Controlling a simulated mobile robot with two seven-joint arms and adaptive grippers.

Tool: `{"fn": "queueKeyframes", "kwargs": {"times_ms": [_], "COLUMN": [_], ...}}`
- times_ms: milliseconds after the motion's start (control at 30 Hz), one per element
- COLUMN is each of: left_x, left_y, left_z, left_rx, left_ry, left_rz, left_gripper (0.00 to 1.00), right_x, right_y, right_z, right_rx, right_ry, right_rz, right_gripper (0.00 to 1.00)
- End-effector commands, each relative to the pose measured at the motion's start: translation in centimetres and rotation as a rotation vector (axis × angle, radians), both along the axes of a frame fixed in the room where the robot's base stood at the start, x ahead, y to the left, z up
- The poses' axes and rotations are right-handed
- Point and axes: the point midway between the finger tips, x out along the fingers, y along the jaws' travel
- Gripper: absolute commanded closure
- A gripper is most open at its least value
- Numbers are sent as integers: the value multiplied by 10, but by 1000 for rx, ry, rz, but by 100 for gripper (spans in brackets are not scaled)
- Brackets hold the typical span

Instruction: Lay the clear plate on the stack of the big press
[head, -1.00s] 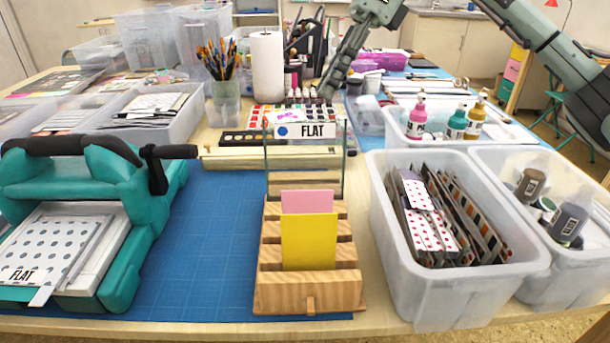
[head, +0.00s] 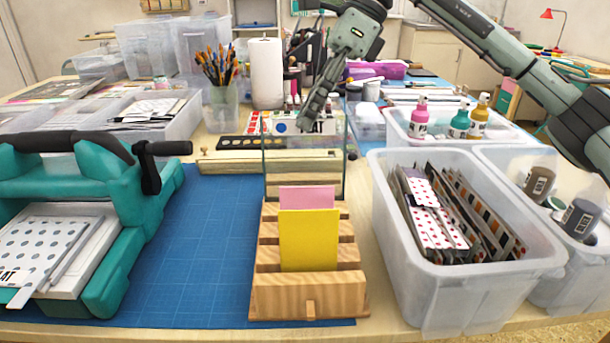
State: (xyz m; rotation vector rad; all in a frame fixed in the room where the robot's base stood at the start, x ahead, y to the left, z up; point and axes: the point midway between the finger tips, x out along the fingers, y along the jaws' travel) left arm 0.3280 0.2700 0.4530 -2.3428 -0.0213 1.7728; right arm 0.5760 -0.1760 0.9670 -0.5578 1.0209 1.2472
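The clear plate (head: 290,162) stands upright in a back slot of the wooden rack (head: 307,297). Its top carries a white FLAT label, now partly covered by my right gripper (head: 304,127). That gripper comes down from the upper right with its fingertips at the plate's top edge; its finger gap is not clear, and I cannot tell if it touches the plate. The big press (head: 112,255) is teal with a black handle, at the left. On its bed lies a stack with a dotted sheet (head: 40,245) and a FLAT label at the left picture edge. My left gripper is out of view.
A yellow card (head: 309,242) and a pink card (head: 306,197) stand in the rack before the plate. A bin of stamped cards (head: 455,285) is close on the right. A wooden bar (head: 230,161) lies behind. The blue mat (head: 205,240) is clear between press and rack.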

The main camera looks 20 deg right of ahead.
Motion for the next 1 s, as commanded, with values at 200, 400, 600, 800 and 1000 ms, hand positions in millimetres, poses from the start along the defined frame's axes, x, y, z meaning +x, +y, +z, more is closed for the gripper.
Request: {"fn": "queueKeyframes", "kwargs": {"times_ms": [200, 400, 600, 800, 1000], "left_x": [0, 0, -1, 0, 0], "left_y": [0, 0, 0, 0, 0], "left_z": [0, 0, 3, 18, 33], "left_rx": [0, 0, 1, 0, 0], "left_ry": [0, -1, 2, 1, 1], "left_rz": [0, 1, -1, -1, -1], "left_gripper": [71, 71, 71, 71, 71], "right_x": [0, 0, 1, 3, 5], "right_y": [0, 0, 0, -1, -1], "right_z": [0, 0, 5, 20, 36], "right_rx": [0, 0, 1, 1, 1], "right_ry": [0, 1, 0, 0, 1], "right_rz": [0, 0, 0, 0, 0], "right_gripper": [90, 100, 100, 100, 100]}}
